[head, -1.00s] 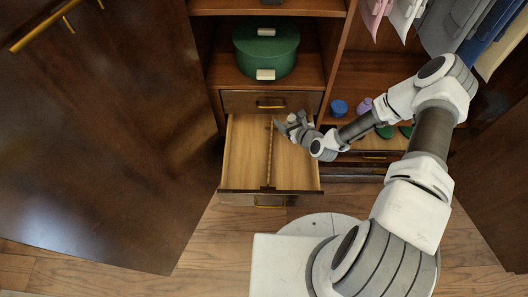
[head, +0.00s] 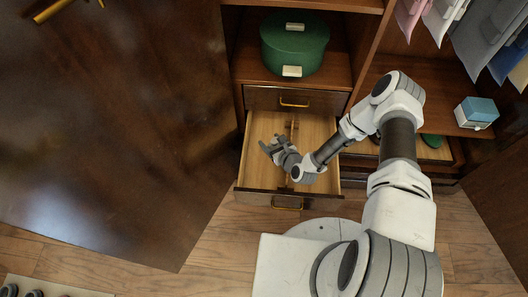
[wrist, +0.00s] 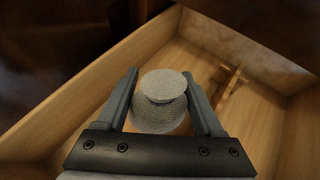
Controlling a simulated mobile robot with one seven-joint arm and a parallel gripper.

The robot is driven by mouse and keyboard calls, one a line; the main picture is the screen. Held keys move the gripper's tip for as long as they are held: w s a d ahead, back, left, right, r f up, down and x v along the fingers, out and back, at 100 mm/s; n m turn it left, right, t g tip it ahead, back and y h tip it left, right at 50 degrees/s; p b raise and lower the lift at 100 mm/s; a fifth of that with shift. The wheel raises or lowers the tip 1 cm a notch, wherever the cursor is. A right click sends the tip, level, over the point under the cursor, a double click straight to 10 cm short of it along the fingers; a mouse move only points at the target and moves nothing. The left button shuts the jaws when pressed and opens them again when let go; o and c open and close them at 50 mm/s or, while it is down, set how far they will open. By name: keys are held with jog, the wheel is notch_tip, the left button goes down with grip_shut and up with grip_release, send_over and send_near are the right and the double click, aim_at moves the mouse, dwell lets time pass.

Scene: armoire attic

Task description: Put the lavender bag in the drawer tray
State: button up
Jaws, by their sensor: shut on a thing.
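My gripper (wrist: 160,76) is shut on the lavender bag (wrist: 158,115), a rounded grey, woven-looking bundle with a flat round top. In the head view my gripper (head: 269,147) is over the left part of the open drawer tray (head: 254,172); the bag cannot be made out there. The drawer tray is pale wood with a thin divider (head: 292,128) running front to back. In the wrist view the divider (wrist: 229,88) lies to the right of the bag, and the bag appears above the tray floor. Its exact height is unclear.
A green round box (head: 295,45) sits on the shelf above the drawer. A large dark door (head: 100,130) stands open at left. A blue and white box (head: 477,112) is on the right shelf, below hanging clothes (head: 488,45).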

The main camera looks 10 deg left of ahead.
jog(key=a+f, duration=0.1)
jog(key=s+a+f, duration=0.1)
jog(key=a, duration=0.1)
jog(key=shift+f+b, duration=0.15)
jog(key=shift+b, duration=0.15)
jog(key=shift+f+b, duration=0.6)
jog(key=shift+f, duration=1.25)
jog(key=shift+f+b, duration=0.4)
jog(key=shift+b, duration=0.1)
jog(key=shift+f+b, duration=0.3)
jog(key=shift+b, duration=0.05)
jog(key=o, duration=1.3)
jog(key=shift+s, duration=0.15)
jog(key=shift+o, duration=0.2)
jog(key=shift+r, duration=0.1)
